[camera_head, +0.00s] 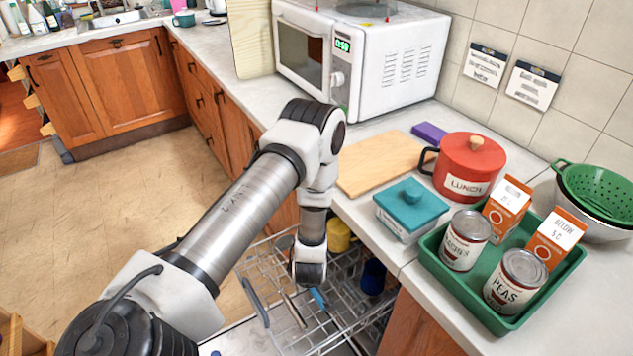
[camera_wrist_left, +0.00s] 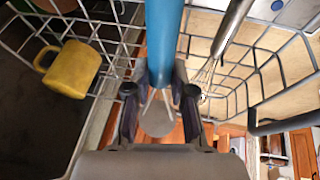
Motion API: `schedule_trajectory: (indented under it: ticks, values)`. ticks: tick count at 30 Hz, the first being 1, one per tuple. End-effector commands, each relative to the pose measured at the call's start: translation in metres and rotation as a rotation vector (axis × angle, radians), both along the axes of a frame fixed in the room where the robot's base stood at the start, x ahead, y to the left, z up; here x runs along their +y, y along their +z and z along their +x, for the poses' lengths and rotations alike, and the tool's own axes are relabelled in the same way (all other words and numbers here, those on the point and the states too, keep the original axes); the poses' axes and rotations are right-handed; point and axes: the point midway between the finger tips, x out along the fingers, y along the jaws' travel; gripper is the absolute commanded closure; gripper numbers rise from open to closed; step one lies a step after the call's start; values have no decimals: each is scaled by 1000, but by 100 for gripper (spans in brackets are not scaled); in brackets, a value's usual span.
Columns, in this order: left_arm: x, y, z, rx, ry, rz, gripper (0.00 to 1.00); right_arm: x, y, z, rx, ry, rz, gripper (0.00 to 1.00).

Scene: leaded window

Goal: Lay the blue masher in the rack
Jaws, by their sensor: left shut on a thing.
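My left gripper (camera_head: 308,280) points down over the wire rack (camera_head: 330,325) in the head view. In the left wrist view, the two fingers of the gripper (camera_wrist_left: 160,100) are closed on the blue masher (camera_wrist_left: 163,40). Its blue handle runs up out of the top of the wrist view, and thin wires and a grey rounded part show between and beyond the fingers. In the head view only a short blue piece of the masher (camera_head: 318,298) shows beside the gripper. I cannot tell whether the masher touches the rack. My right gripper is not in view.
The rack holds a yellow mug (camera_head: 338,235), a dark blue mug (camera_head: 372,277) and a metal whisk (camera_wrist_left: 228,35) close to the masher. The counter at right carries a teal box (camera_head: 411,203), a red pot (camera_head: 468,165) and a green tray (camera_head: 455,287) with cans and cartons.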

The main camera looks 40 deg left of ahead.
Motion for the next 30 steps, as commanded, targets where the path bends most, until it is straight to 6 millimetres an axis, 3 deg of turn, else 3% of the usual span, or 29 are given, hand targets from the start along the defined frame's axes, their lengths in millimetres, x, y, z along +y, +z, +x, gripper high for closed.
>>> schedule_trajectory:
  ticks: [9,20,21,23,30]
  values:
    - [0,-50,1,0,-2,0,100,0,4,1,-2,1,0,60]
    - [0,-58,1,-1,-2,-1,100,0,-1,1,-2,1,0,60]
    - [0,-57,1,-1,-2,-1,70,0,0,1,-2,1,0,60]
    - [0,-56,1,-1,-2,-1,52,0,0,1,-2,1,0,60]
    - [0,-56,1,-1,-2,-1,52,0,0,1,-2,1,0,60]
